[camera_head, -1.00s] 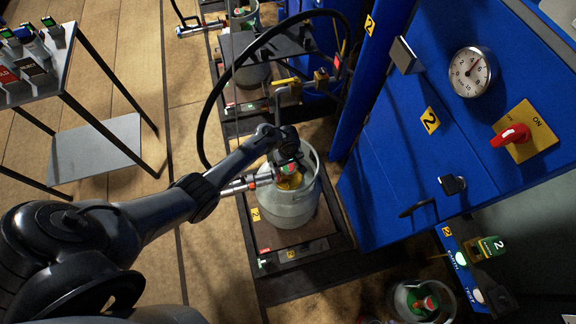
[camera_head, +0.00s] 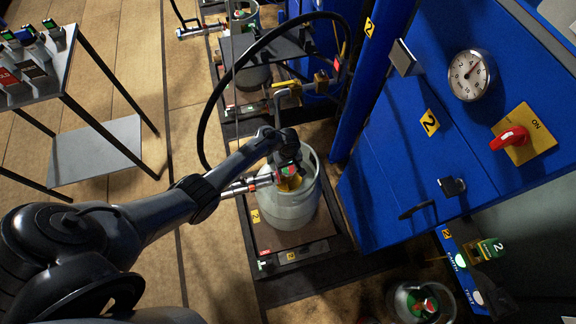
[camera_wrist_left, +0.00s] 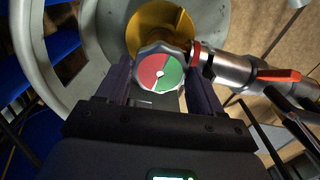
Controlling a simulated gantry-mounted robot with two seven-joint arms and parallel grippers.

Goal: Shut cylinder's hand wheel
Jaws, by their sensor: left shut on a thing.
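The grey cylinder (camera_head: 293,205) stands upright on a scale platform (camera_head: 318,250) marked 2. Its hand wheel (camera_wrist_left: 160,75), with a red and green face, shows in the left wrist view between my two fingers. My left gripper (camera_wrist_left: 160,88) is shut on the hand wheel, with one dark finger on each side of its rim. In the head view my left gripper (camera_head: 287,165) reaches down over the cylinder's top and hides most of the wheel. My right gripper is in neither view.
A filling connector with an orange lever (camera_wrist_left: 275,75) joins the valve beside the wheel. A black hose (camera_head: 208,105) arcs over the platform. A blue cabinet (camera_head: 400,150) with a dial (camera_head: 468,75) stands at the right. A rack (camera_head: 95,150) stands at the left.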

